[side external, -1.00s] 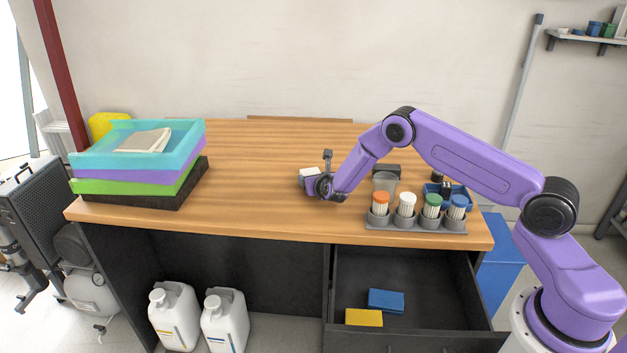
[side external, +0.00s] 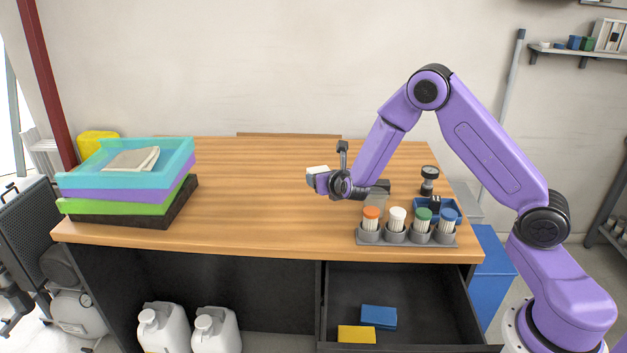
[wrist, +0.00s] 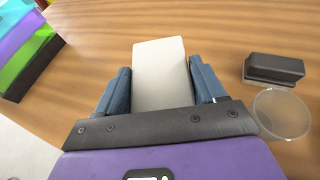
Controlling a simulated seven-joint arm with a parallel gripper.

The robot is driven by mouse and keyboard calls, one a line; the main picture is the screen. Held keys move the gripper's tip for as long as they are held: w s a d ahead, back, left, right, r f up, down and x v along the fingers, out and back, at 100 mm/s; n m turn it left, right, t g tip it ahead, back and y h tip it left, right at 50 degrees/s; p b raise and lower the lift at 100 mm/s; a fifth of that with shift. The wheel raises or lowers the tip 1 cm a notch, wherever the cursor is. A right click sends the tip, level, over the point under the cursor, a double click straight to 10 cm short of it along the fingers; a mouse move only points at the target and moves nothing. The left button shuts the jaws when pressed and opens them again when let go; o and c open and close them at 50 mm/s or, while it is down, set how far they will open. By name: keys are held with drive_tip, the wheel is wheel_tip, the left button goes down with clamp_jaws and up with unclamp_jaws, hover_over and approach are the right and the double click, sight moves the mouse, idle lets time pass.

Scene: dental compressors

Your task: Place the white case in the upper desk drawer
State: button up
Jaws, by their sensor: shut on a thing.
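The white case (side external: 318,170) is held at the end of my gripper (side external: 314,178), above the wooden desk top. In the wrist view the white case (wrist: 162,75) sits between the two blue fingers of my gripper (wrist: 162,84), which are shut on it. The upper desk drawer (side external: 350,291) is pulled open below the right part of the desk. A blue box (side external: 378,316) and a yellow box (side external: 356,334) lie inside it, and much of its floor is bare.
A rack of capped containers (side external: 407,238) stands at the desk's front right, above the drawer. A dark block (wrist: 274,68) and a clear cup (wrist: 282,112) are right of my gripper. Stacked trays (side external: 125,190) fill the desk's left end. The middle of the desk is clear.

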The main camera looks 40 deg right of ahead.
drive_tip(key=s+a+r, duration=0.2)
drive_tip(key=s+r, duration=0.3)
drive_tip(key=s, duration=0.3)
drive_tip(key=s+a+r+n+y, duration=0.1)
drive_tip(key=s+a+r, duration=0.2)
drive_tip(key=s+r, duration=0.3)
drive_tip(key=s, duration=0.2)
drive_tip(key=shift+s+r, duration=0.25)
drive_tip(key=shift+s, duration=0.05)
drive_tip(key=shift+a, duration=0.1)
idle(1.2)
